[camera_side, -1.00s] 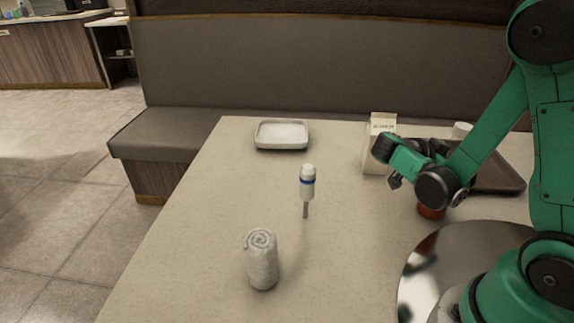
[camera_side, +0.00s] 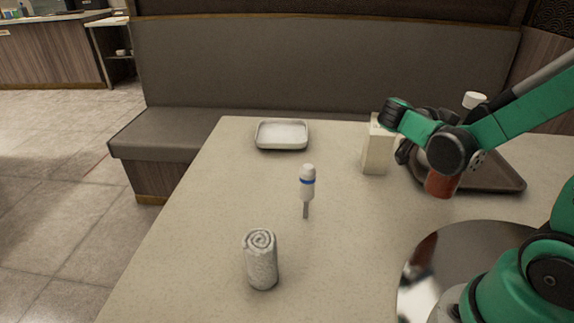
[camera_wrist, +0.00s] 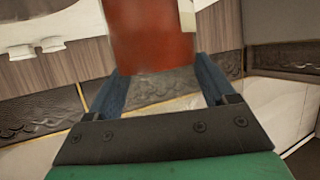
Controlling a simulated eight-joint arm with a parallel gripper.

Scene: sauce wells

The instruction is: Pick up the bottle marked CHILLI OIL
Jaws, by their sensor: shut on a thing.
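A bottle with a red body (camera_side: 441,184) and a white cap (camera_side: 474,100) is held in my gripper (camera_side: 425,152). It leans to the right in the side view, and its base appears raised above the table. My wrist and arm hide its middle. In the wrist view the red body (camera_wrist: 150,35) sits between the two blue fingers of my gripper (camera_wrist: 160,76), with the edge of a pale label (camera_wrist: 187,14) showing. No lettering on it can be read.
A cream carton (camera_side: 376,153) stands left of my gripper. A dark tray (camera_side: 505,181) lies behind the bottle. A white dish (camera_side: 282,134), a white stick-like item with a blue band (camera_side: 307,183) and a rolled towel (camera_side: 261,262) are further left.

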